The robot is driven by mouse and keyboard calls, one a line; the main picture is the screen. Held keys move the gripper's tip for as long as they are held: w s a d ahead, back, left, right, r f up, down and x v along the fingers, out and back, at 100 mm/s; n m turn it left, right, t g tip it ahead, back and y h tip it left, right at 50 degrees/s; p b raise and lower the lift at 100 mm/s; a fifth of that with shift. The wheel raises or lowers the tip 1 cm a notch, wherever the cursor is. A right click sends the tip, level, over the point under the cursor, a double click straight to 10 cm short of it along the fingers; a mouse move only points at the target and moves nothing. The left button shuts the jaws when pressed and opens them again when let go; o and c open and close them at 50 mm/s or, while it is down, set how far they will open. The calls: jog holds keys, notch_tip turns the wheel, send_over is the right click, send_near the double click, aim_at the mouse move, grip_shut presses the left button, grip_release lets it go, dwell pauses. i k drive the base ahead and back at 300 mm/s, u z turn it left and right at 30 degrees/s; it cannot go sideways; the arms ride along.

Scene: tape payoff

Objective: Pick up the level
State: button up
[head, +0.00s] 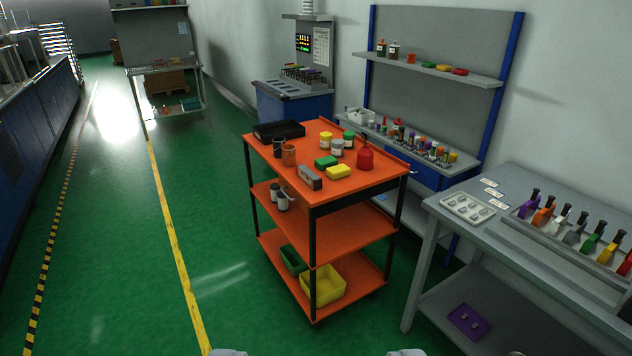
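A short grey bar with a darker end face (309,177), which looks like the level, lies on the top shelf of the orange cart (355,189), near its front left edge. It is small in the picture, so its markings cannot be read. My gripper (317,353) shows only as two pale fingertips at the bottom edge of the head view. The fingertips are wide apart with nothing seen between them. The gripper is well short of the cart and not touching the bar.
Close to the bar stand a brown cup (289,155), a green block (326,162), a yellow block (339,172) and a red bottle (365,156). A black tray (279,131) lies behind. A grey bench (535,225) stands right; green floor is clear left.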

aim_at(312, 179)
jog(key=z, duration=0.55)
jog(key=i, duration=1.05)
jog(key=z, duration=0.6)
jog(key=i, duration=1.45)
jog(key=u, duration=0.7)
jog(key=i, duration=0.6)
jog(key=u, duration=0.45)
